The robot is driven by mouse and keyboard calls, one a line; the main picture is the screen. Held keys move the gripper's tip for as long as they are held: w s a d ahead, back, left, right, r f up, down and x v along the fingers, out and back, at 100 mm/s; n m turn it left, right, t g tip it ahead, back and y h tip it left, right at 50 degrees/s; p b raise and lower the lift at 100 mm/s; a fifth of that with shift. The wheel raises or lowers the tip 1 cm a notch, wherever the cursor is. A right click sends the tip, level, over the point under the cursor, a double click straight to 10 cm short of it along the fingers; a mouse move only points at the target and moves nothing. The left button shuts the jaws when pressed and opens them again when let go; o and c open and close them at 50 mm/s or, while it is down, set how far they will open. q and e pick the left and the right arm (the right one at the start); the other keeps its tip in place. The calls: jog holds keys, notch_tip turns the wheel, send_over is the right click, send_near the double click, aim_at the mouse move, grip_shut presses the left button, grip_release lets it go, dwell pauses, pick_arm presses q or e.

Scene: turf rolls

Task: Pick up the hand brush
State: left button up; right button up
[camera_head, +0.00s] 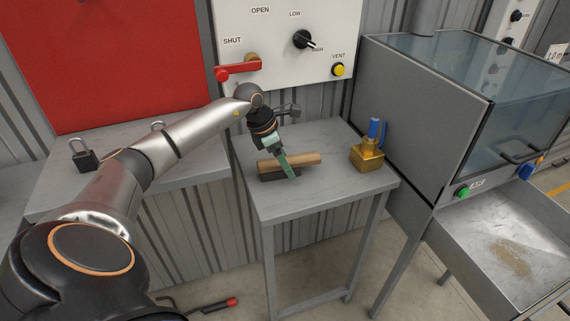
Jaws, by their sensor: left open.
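The hand brush (303,160) lies on the small grey metal table (330,190), with a light wooden back and a dark strip of bristles below. My left gripper (287,168) is over the brush, pointing down, and is open. The other finger is not clear to see. I cannot tell whether the fingers touch the brush. My right gripper is not in view.
A brass-coloured block with a blue handle (367,157) stands right of the brush. A wall panel (280,20) with a red lever (237,69) is behind. A grey cabinet (415,105) with a tray (500,240) stands right. A padlock (83,156) is on the left bench.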

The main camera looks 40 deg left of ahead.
pick_arm(q)
grip_shut()
dwell(0.7)
